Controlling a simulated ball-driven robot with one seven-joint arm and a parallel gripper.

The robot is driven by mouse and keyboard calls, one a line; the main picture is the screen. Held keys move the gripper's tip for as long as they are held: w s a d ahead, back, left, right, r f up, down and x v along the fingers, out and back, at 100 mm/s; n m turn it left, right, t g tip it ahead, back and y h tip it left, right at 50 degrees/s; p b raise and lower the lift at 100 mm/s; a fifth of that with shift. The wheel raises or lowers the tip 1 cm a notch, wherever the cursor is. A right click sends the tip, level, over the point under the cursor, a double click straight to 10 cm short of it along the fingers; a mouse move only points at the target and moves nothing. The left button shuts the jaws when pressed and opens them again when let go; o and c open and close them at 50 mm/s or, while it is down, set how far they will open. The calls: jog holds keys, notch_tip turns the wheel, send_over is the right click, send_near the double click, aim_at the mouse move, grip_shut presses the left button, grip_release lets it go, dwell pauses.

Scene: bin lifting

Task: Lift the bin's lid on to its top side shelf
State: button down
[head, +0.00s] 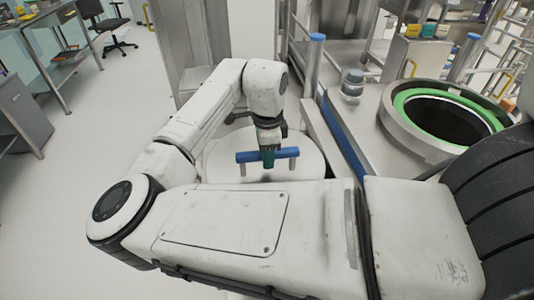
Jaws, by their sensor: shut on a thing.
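The lid (308,171) is a round, pale disc with a blue bar handle (286,153) on two short posts, at the centre of the head view. My gripper (268,156) points down and is shut on the middle of the blue handle. The lid lies left of the bin opening, beyond the blue-edged rail. My arm covers its near edge and part of its far left, and I cannot tell whether it rests on something or hangs. The bin (384,113) at the right is uncovered, with a green ring (402,100) around a dark round opening.
A blue-topped metal post (316,52) and a blue-edged rail (345,145) stand between lid and bin. A small grey cylinder (352,83) sits on the metal top. A bench (60,45) and chair (108,25) are far left. The floor at left is clear.

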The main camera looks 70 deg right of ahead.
jog(key=shift+r, duration=0.15)
jog(key=c, duration=0.8)
grip_release()
jog(key=shift+o, duration=0.2)
jog(key=shift+f, duration=0.2)
notch_tip(320, 180, up, 11)
jog(key=shift+b, duration=0.35)
